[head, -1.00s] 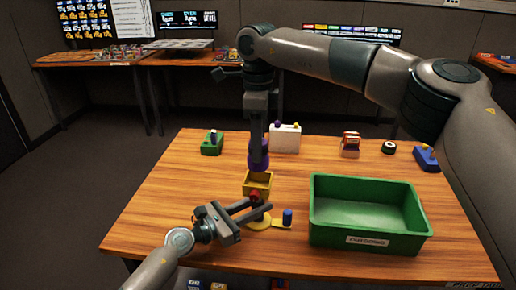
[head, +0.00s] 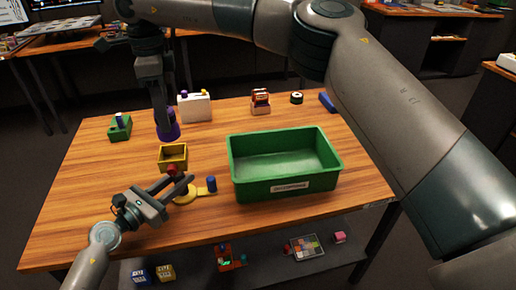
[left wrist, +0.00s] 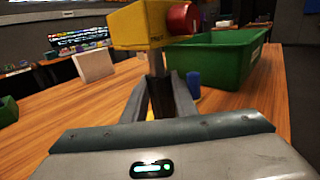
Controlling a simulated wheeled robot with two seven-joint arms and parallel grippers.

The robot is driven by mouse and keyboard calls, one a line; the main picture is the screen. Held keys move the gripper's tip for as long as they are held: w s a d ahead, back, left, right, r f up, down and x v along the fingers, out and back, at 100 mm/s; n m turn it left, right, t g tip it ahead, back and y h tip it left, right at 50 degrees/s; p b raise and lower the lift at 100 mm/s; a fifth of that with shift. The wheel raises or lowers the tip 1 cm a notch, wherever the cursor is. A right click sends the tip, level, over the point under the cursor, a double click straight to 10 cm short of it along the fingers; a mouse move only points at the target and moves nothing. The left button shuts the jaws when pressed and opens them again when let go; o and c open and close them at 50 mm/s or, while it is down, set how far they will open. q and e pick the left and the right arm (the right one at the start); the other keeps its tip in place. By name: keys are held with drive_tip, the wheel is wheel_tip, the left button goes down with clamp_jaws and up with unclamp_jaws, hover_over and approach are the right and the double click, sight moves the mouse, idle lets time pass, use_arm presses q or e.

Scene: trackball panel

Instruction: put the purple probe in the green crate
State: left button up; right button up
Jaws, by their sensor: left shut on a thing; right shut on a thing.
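The purple probe (head: 168,131) is at the lower end of my right arm, behind the yellow box, in the head view. My right gripper (head: 160,108) points down and is shut on it; whether the probe touches the table I cannot tell. My left gripper (head: 176,183) is shut on the thin grey stem of a yellow box (head: 172,163) with a red knob (head: 172,170). The left wrist view shows the yellow box (left wrist: 137,27) above my left fingers. The green crate (head: 284,187) stands to the right, with its visible floor empty.
A yellow base with a blue peg (head: 211,184) lies between my left gripper and the crate. A green block (head: 120,128), a white box (head: 195,108), a red-brown item (head: 260,102) and a green-black disc (head: 296,98) stand farther back. Bare wood lies left of the yellow box.

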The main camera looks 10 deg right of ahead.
drive_tip(key=w+d+f, duration=0.2)
drive_tip(key=d+f, duration=0.1)
drive_tip(key=d, duration=0.7)
drive_tip(key=w+d+f, duration=0.2)
drive_tip(key=d+f, duration=0.1)
drive_tip(key=d, duration=0.7)
hover_over(304, 170)
drive_tip(key=shift+m, duration=0.4)
wheel_tip(304, 170, down, 5)
drive_tip(key=shift+r, duration=0.1)
drive_tip(key=shift+f, duration=2.55)
drive_tip(key=shift+f, duration=2.5)
drive_tip(key=shift+f, duration=0.15)
drive_tip(key=o, duration=1)
drive_tip(key=shift+c, duration=0.2)
